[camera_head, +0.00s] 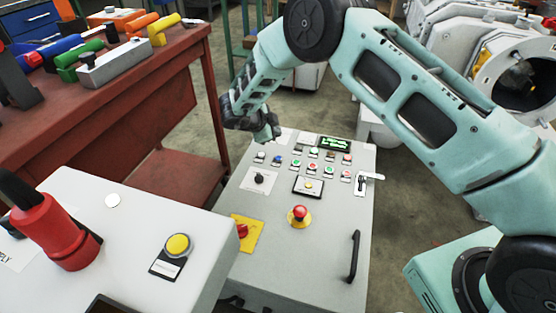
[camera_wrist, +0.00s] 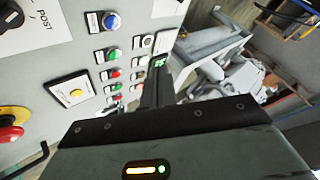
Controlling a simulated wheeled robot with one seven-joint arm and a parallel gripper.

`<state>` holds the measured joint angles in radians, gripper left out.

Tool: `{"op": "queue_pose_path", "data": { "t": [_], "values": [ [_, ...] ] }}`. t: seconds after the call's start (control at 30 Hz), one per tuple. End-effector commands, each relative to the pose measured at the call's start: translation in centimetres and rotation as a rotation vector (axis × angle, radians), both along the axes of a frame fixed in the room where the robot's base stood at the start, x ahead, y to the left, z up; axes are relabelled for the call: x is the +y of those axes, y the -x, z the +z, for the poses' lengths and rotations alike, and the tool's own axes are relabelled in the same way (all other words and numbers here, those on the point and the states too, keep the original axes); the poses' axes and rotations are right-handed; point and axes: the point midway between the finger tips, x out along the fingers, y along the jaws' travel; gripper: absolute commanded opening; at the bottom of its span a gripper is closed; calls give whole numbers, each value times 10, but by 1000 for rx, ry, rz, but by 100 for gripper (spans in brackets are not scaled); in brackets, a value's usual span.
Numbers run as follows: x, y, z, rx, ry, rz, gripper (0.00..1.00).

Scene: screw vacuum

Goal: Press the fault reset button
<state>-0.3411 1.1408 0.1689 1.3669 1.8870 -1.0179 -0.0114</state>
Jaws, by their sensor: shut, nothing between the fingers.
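A grey control panel (camera_head: 275,222) carries rows of small buttons. A blue button (camera_head: 277,160) sits in the upper left of the rows; it also shows in the wrist view (camera_wrist: 111,21). A yellow button (camera_head: 309,186) on a framed plate lies below the rows, and it shows in the wrist view (camera_wrist: 76,93). The labels are too small to read, so I cannot tell which button is the fault reset. My gripper (camera_head: 271,133) is over the panel's upper left edge, near the blue button. Its fingers (camera_wrist: 157,88) are together and empty; contact with the panel cannot be seen.
A red mushroom button (camera_head: 299,214), a yellow-backed red switch (camera_head: 243,232) and a black handle (camera_head: 354,256) are lower on the panel. A green-text display (camera_head: 335,144) is at the top right. A white box (camera_head: 135,225) stands in front left, beside a red workbench (camera_head: 150,95).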

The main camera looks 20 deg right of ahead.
Motion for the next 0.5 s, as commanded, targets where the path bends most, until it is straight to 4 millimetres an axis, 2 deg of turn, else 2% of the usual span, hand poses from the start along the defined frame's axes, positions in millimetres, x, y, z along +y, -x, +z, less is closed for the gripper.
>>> {"op": "queue_pose_path", "data": {
  "t": [0.27, 0.5],
  "values": [
    [0, 0, -4, 0, -1, 3, 0],
    [1, 0, -26, 0, -1, 3, 0]
  ]
}}
